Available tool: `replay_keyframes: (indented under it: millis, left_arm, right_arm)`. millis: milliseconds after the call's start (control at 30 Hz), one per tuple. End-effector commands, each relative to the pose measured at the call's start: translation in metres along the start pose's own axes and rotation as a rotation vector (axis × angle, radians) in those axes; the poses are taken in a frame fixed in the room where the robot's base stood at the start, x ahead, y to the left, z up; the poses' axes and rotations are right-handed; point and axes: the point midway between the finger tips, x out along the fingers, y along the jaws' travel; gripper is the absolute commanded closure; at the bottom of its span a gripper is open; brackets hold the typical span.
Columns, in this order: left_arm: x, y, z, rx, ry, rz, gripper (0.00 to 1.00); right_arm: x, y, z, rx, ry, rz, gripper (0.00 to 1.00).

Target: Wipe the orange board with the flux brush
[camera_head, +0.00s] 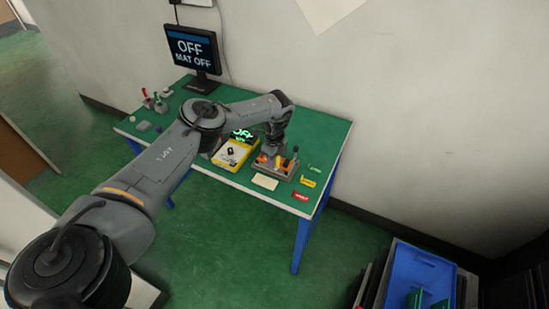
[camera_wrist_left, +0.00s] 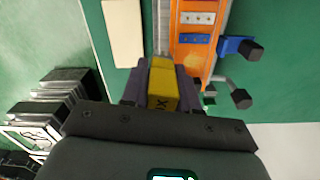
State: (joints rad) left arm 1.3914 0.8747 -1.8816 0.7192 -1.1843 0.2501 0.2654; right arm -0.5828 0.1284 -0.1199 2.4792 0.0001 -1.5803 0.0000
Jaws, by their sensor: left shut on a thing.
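The orange board (camera_wrist_left: 208,62) lies in a grey fixture in the left wrist view, with pale and blue parts on its face. In the head view the fixture (camera_head: 284,170) stands near the table's front, partly covered by my arm. My left gripper (camera_wrist_left: 163,82) is shut on a yellow block-like handle with a dark letter X, apparently the flux brush (camera_wrist_left: 163,88). The handle is just left of the board in the left wrist view. The brush's bristles are hidden, so I cannot tell whether they touch the board. My right gripper is in neither view.
A blue lever with a dark knob (camera_wrist_left: 240,47) juts out beside the board. A cream pad (camera_head: 265,182) lies before the fixture. A yellow meter (camera_head: 231,155) stands left of it. A monitor (camera_head: 193,48) at the back reads "OFF MAT OFF". A red tag (camera_head: 300,196) lies at the front right.

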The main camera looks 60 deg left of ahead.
Motion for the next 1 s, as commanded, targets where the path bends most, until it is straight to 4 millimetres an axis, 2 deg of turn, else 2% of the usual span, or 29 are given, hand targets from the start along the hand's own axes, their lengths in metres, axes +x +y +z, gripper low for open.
replay_keyframes:
  millis: [33, 600, 767, 1000]
  left_arm:
    - [-0.015, -0.001, 0.001, -0.003, 0.003, -0.005, 1.00]
    - [-0.063, 0.001, 0.005, -0.008, 0.003, -0.004, 1.00]
    - [-0.070, 0.002, 0.006, -0.009, 0.003, -0.004, 1.00]
    - [-0.069, 0.002, 0.006, -0.009, 0.003, -0.005, 1.00]
  right_arm:
    - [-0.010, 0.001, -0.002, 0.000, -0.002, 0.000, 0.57]
    - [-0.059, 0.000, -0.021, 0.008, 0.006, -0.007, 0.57]
    - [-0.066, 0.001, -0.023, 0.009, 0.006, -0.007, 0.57]
    - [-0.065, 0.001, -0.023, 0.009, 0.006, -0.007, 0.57]
